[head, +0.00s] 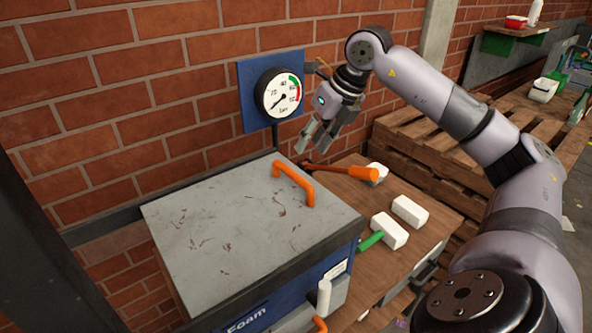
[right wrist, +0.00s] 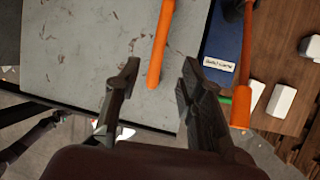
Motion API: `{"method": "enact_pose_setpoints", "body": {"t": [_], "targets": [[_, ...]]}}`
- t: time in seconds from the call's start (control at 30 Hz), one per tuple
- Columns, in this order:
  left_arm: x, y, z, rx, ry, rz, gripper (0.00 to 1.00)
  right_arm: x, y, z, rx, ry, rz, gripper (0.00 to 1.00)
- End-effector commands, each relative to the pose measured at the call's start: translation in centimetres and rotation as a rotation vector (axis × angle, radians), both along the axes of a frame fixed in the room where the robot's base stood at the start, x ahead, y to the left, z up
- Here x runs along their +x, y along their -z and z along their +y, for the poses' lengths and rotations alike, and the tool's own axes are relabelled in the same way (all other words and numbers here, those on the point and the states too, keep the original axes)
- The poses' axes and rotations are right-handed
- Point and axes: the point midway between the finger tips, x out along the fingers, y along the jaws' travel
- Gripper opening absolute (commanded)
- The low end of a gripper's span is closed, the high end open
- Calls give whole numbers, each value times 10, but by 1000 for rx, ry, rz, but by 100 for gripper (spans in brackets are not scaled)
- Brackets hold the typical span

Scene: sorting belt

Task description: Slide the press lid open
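The press lid (head: 235,235) is a scuffed grey metal plate lying over the blue press body marked "Foam" (head: 250,318). An orange bar handle (head: 296,183) stands on the lid near its right edge. My right gripper (head: 317,138) is above and beyond the handle, near the wall gauge, with its fingers pointing down. In the right wrist view the fingers (right wrist: 160,68) are spread apart, with the orange handle (right wrist: 159,45) showing between and ahead of them. I see no contact with the handle. My left gripper is not in view.
A pressure gauge (head: 278,94) on a blue board hangs on the brick wall close to my right gripper. An orange lever (head: 350,173) and several white blocks (head: 389,230) are on the wooden bench right of the press.

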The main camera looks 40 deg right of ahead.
Motion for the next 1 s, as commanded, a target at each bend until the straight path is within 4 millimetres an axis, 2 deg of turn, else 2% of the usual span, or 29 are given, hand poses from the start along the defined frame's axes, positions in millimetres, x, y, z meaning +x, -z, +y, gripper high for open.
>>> {"method": "enact_pose_setpoints", "body": {"t": [0.03, 0.3, 0.5, 0.87, 1.0], "targets": [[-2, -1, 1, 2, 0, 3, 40, 3, 12, 2, 1, -1, 7, 36], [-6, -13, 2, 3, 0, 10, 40, 26, 59, 10, 2, -2, 3, 36], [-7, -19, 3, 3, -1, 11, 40, 36, 81, 13, 2, -1, 2, 36], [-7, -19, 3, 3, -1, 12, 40, 39, 88, 13, 1, 0, 0, 36], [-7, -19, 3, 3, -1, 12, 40, 39, 88, 13, 1, 0, 0, 29]]}}
